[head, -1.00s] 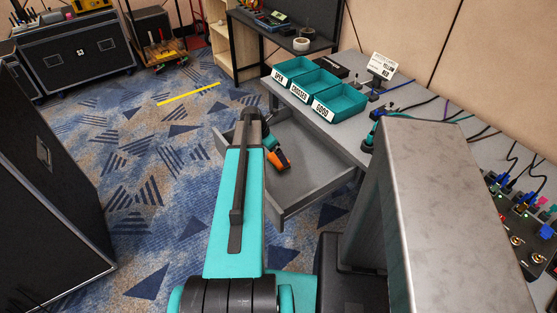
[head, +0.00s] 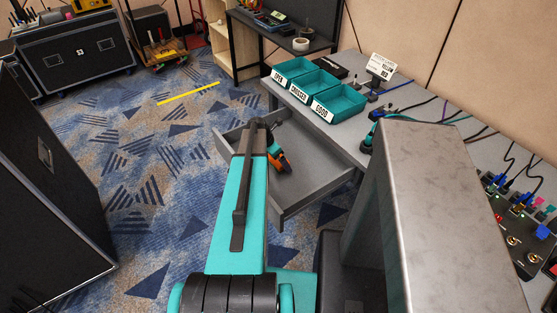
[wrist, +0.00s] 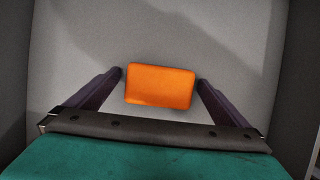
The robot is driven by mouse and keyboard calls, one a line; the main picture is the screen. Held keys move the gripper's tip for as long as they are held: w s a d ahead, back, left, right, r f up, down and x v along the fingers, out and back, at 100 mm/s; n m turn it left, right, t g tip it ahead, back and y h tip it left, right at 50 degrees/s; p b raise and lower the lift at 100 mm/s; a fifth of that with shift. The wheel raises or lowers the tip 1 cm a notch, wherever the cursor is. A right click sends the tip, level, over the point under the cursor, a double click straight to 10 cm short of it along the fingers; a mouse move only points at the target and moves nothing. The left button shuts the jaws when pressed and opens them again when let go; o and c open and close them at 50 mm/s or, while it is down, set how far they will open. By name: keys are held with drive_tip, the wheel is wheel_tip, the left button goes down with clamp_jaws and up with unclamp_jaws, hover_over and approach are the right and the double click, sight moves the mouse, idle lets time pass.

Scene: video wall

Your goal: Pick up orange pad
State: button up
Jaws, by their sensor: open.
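The orange pad (wrist: 160,86) is a flat rectangle on a grey surface in the wrist view. My gripper (wrist: 160,77) is open, with one dark finger to the left of the pad and one to the right. A small gap shows on each side, and I cannot tell the height between fingertips and pad. In the head view my gripper (head: 277,152) is over the open grey drawer (head: 318,192), partly hidden by my arm. An orange patch shows there, but I cannot tell whether it is the pad.
Teal bins (head: 314,82) with labels stand on the grey table (head: 345,130) above the drawer. Cables and a dark panel (head: 515,240) are at the right. A black case (head: 50,190) stands at the left. Patterned carpet between is free.

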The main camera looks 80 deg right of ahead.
idle(0.4)
drive_tip(key=c, duration=1.1)
drive_tip(key=shift+r, duration=0.1)
drive_tip(key=shift+r+b, duration=0.8)
drive_tip(key=shift+r, duration=4.1)
